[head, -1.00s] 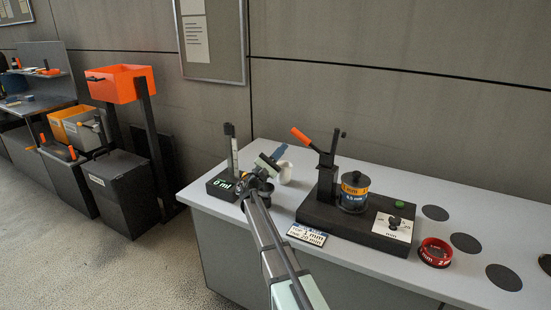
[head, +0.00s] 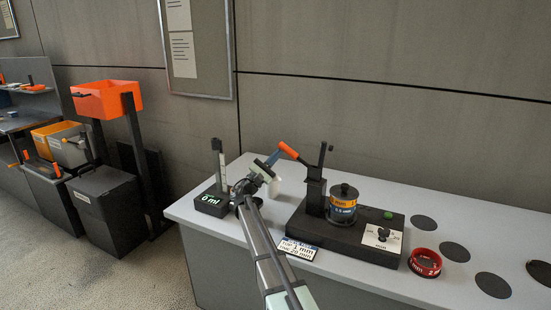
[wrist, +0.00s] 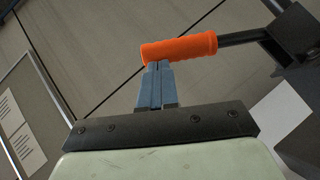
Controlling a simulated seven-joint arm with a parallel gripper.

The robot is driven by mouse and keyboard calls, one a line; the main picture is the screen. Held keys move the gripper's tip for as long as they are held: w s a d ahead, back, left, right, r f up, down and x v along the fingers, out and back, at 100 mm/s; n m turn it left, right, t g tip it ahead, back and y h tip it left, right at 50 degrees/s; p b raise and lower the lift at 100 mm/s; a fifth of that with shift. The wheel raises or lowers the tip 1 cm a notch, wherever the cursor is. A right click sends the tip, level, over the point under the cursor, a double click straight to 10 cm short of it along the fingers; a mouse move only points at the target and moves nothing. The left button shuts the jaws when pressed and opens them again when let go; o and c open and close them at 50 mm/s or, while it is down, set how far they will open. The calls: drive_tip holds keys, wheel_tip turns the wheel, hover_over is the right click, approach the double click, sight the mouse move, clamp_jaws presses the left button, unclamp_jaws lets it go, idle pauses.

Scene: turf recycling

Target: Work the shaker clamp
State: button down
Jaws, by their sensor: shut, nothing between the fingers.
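The shaker (head: 345,232) is a black base on the bench with an upright black post and a clamp lever. The lever's orange handle (head: 289,150) points up and left from the post; it also fills the upper middle of the wrist view (wrist: 180,49). My gripper (head: 275,156) is shut and empty. Its blue fingertips (wrist: 157,68) are at the handle's left end, at its lower edge in the wrist view; I cannot tell if they touch.
A green button (head: 388,215) and a white dial plate (head: 381,236) are on the base. A label card (head: 296,249) lies in front, a red sieve ring (head: 425,262) to the right. A 0 ml display unit (head: 211,201) and a pale cup (head: 274,187) stand left.

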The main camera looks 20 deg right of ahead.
drive_tip(key=shift+d+r+m, duration=0.1)
drive_tip(key=shift+r+m, duration=0.25)
drive_tip(key=shift+m, duration=0.05)
drive_tip(key=s+d+r+m+g+y, duration=0.6)
drive_tip(key=s+d+r+m+g, duration=0.1)
drive_tip(key=m, duration=0.6)
drive_tip(key=shift+s+d+r+y, duration=0.4)
drive_tip(key=shift+s+d+r, duration=0.3)
drive_tip(key=shift+r, duration=0.7)
drive_tip(key=shift+a, duration=0.1)
